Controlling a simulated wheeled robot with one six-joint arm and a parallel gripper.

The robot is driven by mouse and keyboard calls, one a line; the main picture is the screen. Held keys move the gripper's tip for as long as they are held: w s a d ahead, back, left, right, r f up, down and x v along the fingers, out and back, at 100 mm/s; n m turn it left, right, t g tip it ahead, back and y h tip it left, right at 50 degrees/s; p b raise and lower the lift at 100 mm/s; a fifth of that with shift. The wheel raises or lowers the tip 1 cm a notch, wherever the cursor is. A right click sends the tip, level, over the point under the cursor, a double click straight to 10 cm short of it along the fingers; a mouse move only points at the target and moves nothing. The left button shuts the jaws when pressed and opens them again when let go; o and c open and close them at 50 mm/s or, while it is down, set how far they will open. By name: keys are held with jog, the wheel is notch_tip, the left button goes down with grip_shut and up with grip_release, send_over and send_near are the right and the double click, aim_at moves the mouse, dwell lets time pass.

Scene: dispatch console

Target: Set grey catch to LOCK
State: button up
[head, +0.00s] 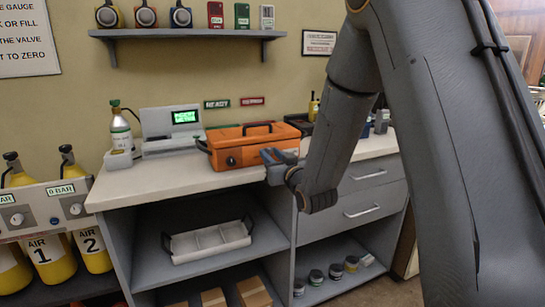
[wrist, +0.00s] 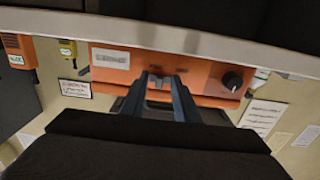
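The orange case (head: 228,150) lies on the white counter, with a black handle on top and a dark round knob (head: 231,161) on its front. My gripper (head: 272,157) is at the right part of the case's front, hiding it in the head view. In the wrist view, which looks upside down, the orange case (wrist: 205,72) has a white label and the knob (wrist: 232,80). A small grey catch (wrist: 155,82) is on its front between my fingertips (wrist: 157,78). The fingers look apart, one on each side of it. I cannot tell whether they touch it, nor read its setting.
A grey device with a green screen (head: 186,117) and a green-topped bottle (head: 121,128) stand left on the counter (head: 140,184). Drawers (head: 365,208) and shelves with a white tray (head: 210,240) are below. A wall shelf (head: 190,33) is above. Yellow cylinders (head: 55,265) stand left.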

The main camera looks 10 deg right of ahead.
grip_shut()
dwell(1.3)
